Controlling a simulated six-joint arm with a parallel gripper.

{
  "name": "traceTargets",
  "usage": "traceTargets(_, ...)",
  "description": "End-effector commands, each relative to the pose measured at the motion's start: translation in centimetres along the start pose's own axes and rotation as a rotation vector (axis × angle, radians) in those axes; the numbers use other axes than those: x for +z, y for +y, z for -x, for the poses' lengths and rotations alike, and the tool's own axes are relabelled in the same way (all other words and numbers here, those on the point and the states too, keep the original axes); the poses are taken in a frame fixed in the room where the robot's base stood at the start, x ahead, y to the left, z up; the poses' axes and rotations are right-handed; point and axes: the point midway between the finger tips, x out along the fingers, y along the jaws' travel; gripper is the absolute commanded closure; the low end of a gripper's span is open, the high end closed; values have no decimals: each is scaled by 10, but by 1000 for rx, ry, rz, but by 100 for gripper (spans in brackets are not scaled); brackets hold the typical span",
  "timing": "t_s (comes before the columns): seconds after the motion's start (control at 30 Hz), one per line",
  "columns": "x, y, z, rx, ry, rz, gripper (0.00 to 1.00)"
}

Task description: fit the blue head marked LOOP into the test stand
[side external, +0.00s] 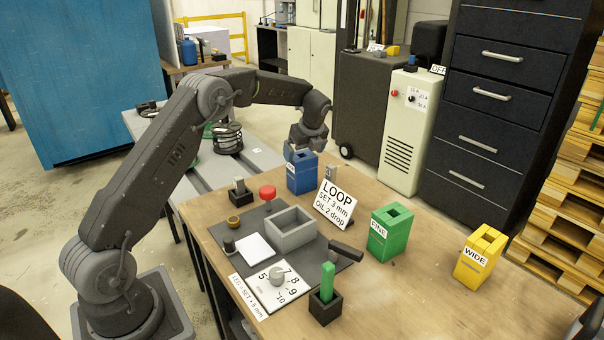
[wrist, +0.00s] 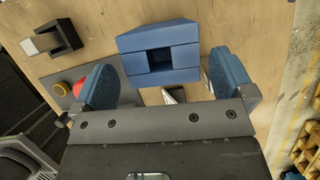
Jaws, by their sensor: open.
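The blue head (side external: 302,174) stands upright at the back of the wooden bench, with a small label too small to read. In the wrist view the blue head (wrist: 158,42) shows a dark square opening. My gripper (side external: 303,147) is open just above it; in the wrist view the two blue-padded fingers of my gripper (wrist: 165,72) are spread wide, near its two sides, with nothing between them clearly held. A black block (side external: 325,306) at the bench front holds an upright green piece (side external: 328,278). I cannot tell which fixture is the test stand.
A LOOP sign (side external: 335,204) stands close beside the blue head. A green FINE block (side external: 390,233) and a yellow WIDE block (side external: 480,257) stand to the right.

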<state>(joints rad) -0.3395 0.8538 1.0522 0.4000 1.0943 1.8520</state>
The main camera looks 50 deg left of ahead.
Motion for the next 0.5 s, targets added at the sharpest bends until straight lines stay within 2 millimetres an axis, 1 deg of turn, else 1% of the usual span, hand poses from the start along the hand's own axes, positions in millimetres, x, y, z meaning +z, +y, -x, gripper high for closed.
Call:
traceTargets(0.13,-1,1,-13,4,1,1,0)
traceTargets(0.33,-2,1,-43,2,1,2,0)
traceTargets(0.4,-2,0,-49,1,0,1,0)
traceTargets(0.5,-2,0,-51,-1,-1,1,0)
